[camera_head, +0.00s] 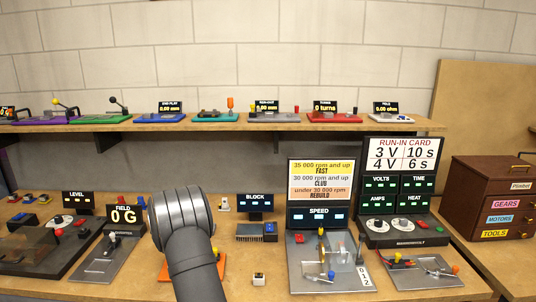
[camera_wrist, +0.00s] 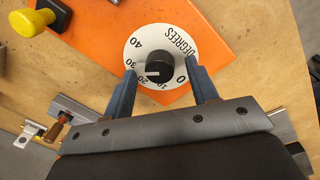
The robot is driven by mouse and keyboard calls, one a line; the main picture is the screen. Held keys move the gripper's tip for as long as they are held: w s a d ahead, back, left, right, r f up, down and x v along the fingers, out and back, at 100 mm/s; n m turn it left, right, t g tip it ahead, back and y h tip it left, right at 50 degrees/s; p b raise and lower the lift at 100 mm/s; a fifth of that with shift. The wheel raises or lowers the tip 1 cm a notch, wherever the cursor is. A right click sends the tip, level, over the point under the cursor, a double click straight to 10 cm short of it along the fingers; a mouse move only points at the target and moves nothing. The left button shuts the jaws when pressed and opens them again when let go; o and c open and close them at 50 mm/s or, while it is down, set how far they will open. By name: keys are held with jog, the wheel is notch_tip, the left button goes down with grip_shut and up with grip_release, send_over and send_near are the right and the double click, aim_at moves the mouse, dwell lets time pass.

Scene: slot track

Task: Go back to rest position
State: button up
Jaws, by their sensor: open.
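My gripper (camera_wrist: 163,70) is open in the wrist view, with its two blue fingers apart. Between the fingertips shows a black knob (camera_wrist: 160,62) on a white dial (camera_wrist: 138,54) marked DEGREES, with numbers from 0 to 40. The knob's pale pointer appears to face the side near 20. Gaps show between the knob and both fingers; I cannot tell the height of the fingertips above it. The dial sits on an orange plate (camera_wrist: 205,35). In the head view, my grey arm hides the gripper and most of the orange plate (camera_head: 220,265).
On the bench (camera_head: 270,280), the FIELD unit (camera_head: 112,255) is left of my arm, and the BLOCK unit (camera_head: 250,231) and SPEED rig (camera_head: 325,265) are right. A shelf (camera_head: 300,126) with several devices runs behind.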

jog(key=shift+f, duration=0.4)
jog(key=m, duration=0.9)
jog(key=r, duration=0.9)
jog(key=shift+a, duration=0.3)
jog(key=shift+o, duration=0.2)
jog(key=o, duration=1)
jog(key=w+d+r+m, duration=0.1)
jog(key=w+d+r, duration=0.1)
jog(key=d+r, duration=0.2)
jog(key=shift+w+d+r, duration=0.15)
jog(key=shift+d+r, duration=0.1)
jog(key=shift+d, duration=0.75)
jog(key=w+d+r+m, duration=0.1)
jog(key=d+r+m, duration=0.1)
jog(key=d+r, duration=0.4)
jog(key=shift+g, duration=0.3)
jog(key=f, duration=1)
jog(key=shift+w+d+f, duration=0.15)
jog(key=shift+d+f, duration=0.25)
